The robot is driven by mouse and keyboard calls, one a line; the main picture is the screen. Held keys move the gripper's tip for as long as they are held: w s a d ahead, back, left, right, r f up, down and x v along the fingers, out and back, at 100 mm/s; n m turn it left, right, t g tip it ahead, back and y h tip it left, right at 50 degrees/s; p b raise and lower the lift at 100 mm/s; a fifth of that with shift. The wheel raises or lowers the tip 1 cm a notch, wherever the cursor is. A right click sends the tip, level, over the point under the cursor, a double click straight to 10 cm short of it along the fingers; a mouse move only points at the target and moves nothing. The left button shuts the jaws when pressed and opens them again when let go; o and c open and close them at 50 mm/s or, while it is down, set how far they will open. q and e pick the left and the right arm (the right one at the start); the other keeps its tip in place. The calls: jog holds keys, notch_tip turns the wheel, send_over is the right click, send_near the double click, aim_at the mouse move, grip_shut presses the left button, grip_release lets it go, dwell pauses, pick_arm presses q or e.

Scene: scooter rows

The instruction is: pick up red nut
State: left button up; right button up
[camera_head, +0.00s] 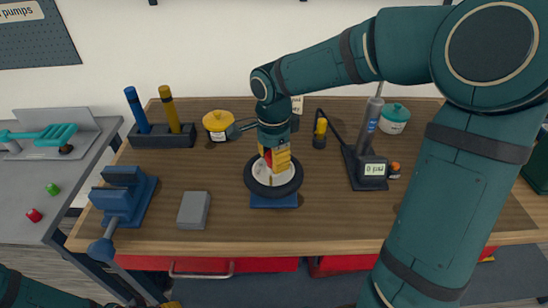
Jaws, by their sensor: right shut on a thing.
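My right gripper (276,165) has yellow fingers and points down over the wheel. It is shut on a red piece, the red nut (267,157), which is mostly hidden by the fingers. The wheel (262,190) has a black tyre and pale hub and lies flat on a blue base (274,202). I cannot tell whether the nut touches the hub. A small yellow part of my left gripper (173,304) shows at the bottom edge; its jaws are out of sight.
A blue vise (123,196) and grey block (194,210) stand left of the wheel. A pump with a gauge (373,170) stands right. Behind are a screwdriver holder (162,135) and yellow pot (217,125). The left counter holds small red (33,215) and green (52,189) pieces.

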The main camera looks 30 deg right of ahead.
notch_tip(320, 180, up, 10)
jog(key=p, duration=0.2)
jog(key=shift+p, duration=0.4)
jog(key=shift+f, duration=0.1)
